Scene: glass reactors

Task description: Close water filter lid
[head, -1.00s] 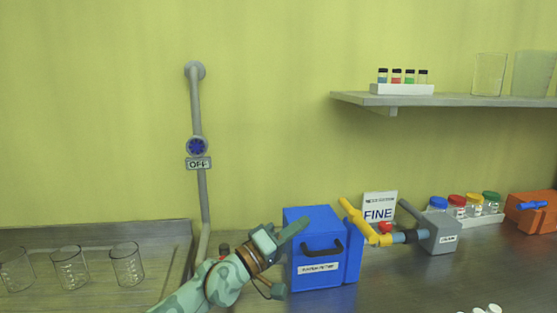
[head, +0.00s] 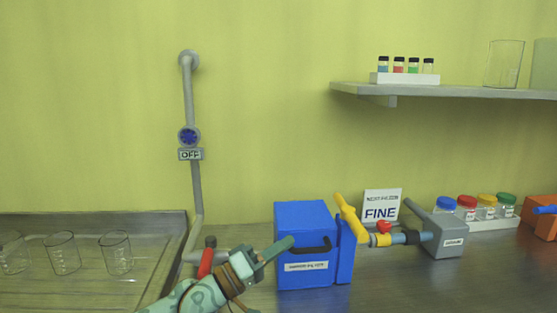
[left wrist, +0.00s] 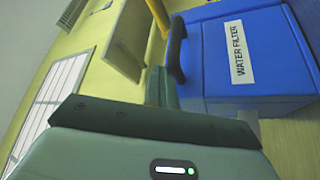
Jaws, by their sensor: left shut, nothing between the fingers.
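The blue water filter (head: 298,216) stands on the counter, with a black handle (head: 325,246) and a white label on its front. It also shows at the upper right of the left wrist view (left wrist: 260,35), with its handle (left wrist: 177,47) beside my fingers. The front panel with the handle looks flush with the box; I cannot tell whether the lid is fully closed. My left gripper (head: 278,248) is shut and empty, in front of the filter's left front side in the head view. I cannot tell whether its fingertips touch the filter. My right gripper is not in view.
A yellow lever (head: 350,217) and pipe adjoin the filter's right side, leading to a grey box (head: 444,237). A red-handled valve (head: 207,257) stands left of my gripper. Glass beakers (head: 62,254) stand in the tray at left. Dark counter is free at front right.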

